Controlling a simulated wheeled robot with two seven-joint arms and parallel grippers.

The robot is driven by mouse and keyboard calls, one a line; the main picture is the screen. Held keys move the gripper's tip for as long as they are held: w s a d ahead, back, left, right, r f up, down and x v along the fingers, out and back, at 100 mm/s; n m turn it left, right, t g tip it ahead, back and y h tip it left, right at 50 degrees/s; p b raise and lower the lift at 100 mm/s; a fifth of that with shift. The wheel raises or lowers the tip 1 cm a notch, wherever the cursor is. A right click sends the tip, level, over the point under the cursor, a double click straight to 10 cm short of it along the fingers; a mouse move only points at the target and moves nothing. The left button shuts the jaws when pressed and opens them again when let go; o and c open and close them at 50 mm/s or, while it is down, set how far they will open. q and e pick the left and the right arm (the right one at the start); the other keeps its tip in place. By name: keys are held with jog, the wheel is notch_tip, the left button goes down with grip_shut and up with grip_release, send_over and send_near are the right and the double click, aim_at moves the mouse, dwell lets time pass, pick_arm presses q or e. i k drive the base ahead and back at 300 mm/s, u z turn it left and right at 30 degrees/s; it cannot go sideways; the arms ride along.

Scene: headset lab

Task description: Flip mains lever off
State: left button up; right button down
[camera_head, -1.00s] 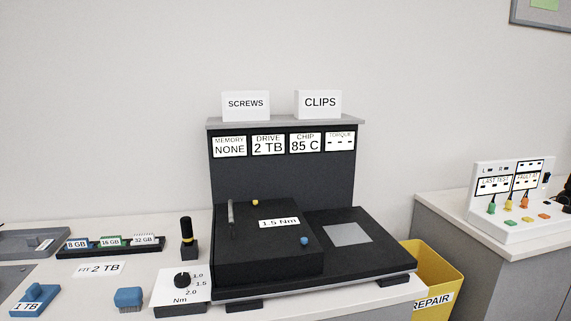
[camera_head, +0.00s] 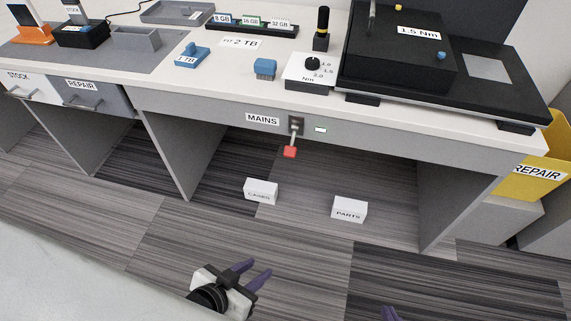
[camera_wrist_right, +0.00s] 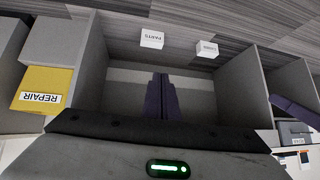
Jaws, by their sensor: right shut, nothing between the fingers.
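The mains lever (camera_head: 290,151) has a red grip on a metal stem. It hangs down from a dark mount on the bench's front panel, beside the MAINS label (camera_head: 262,119). My left gripper (camera_head: 256,271) is open and empty, in front of the bench and well apart from the lever. My right gripper (camera_head: 391,313) shows only its fingertips at the bottom edge of the head view. In the right wrist view its fingers (camera_wrist_right: 161,97) are together with nothing between them. The lever cannot be made out in that view.
White boxes marked CABLES (camera_head: 261,191) and PARTS (camera_head: 349,209) lie under the bench. A yellow REPAIR bin (camera_head: 540,172) stands at the right. The bench top (camera_head: 225,67) overhangs the panel.

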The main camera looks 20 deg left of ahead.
aim_at(290, 151)
jog(key=k, duration=1.05)
jog(key=u, duration=0.75)
jog(key=i, duration=1.1)
jog(key=u, duration=0.9)
jog(key=k, duration=0.5)
jog(key=z, duration=0.35)
